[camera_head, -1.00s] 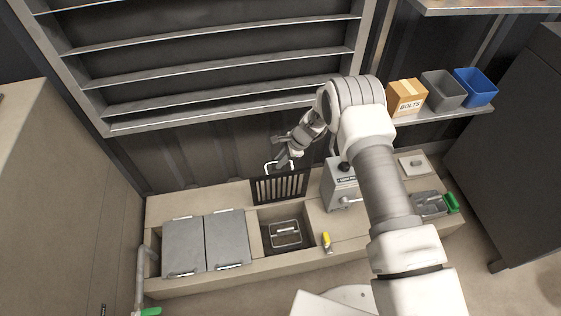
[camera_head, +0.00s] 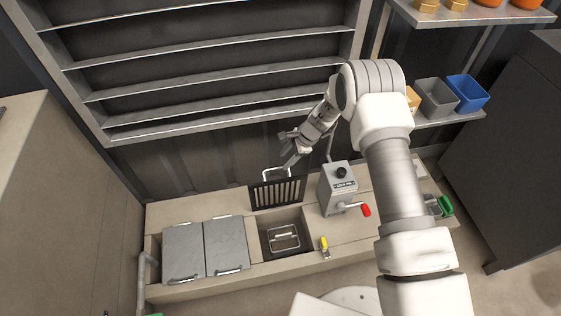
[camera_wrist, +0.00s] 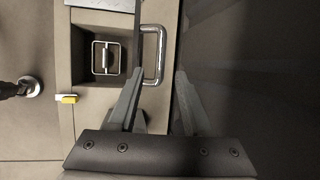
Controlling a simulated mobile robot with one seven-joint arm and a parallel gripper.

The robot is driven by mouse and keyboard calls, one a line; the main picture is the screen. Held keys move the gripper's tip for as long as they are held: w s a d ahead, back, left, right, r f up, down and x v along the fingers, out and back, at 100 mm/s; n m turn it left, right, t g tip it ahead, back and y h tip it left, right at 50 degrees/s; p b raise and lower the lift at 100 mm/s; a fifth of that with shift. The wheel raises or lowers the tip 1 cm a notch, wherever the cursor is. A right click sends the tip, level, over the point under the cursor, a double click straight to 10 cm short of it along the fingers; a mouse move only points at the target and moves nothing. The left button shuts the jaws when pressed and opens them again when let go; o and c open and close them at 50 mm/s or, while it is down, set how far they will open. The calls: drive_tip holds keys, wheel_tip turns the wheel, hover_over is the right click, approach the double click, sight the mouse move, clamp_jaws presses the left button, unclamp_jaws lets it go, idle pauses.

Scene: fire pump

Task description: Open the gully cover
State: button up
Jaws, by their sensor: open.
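The gully cover (camera_head: 277,193) is a dark slotted panel standing upright behind an open square recess (camera_head: 268,249). Its pale loop handle (camera_head: 275,173) is at its top edge. In the wrist view the cover (camera_wrist: 138,40) shows nearly edge-on, with the handle (camera_wrist: 162,55) beside it. A basket with a bar handle (camera_head: 284,236) sits in the recess. My gripper (camera_head: 291,157) is open just above the cover's right end, close to the handle. In the wrist view the handle's lower end lies near the gap between my fingertips (camera_wrist: 159,78); contact cannot be told.
Two grey lids (camera_head: 183,250) lie left of the recess. A yellow-handled valve (camera_head: 324,243) stands at its front right. A grey box with a red-tipped lever (camera_head: 338,185) stands to the right. Bins (camera_head: 436,97) stand on a shelf at right.

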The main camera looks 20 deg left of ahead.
drive_tip(key=p+v, duration=0.2)
drive_tip(key=v, duration=0.8)
drive_tip(key=shift+r+p, duration=0.35)
drive_tip(key=shift+r, duration=0.05)
drive_tip(key=shift+d, duration=0.15)
drive_tip(key=s+d+r+n+t, duration=0.15)
drive_tip(key=d+r, duration=0.25)
drive_tip(key=r, duration=0.5)
drive_tip(key=s+d+r+n+h, duration=0.15)
drive_tip(key=d+r, duration=0.35)
drive_tip(key=r, duration=0.5)
drive_tip(key=s+d+r+n+t, duration=0.1)
drive_tip(key=s+d+r+n, duration=0.2)
drive_tip(key=r, duration=0.6)
drive_tip(key=s+d+r+n+t+h, duration=0.25)
drive_tip(key=s+d+r, duration=0.25)
drive_tip(key=s+d, duration=0.45)
drive_tip(key=s+d+r+n+t+h, duration=0.1)
drive_tip(key=s+d+r+n, duration=0.35)
drive_tip(key=s, duration=0.85)
wheel_tip(320, 180, up, 21)
drive_tip(key=d+m+p, duration=0.1)
drive_tip(key=d+p, duration=0.1)
drive_tip(key=p, duration=1.9)
drive_tip(key=shift+w+m, duration=0.2)
drive_tip(key=shift+m, duration=0.1)
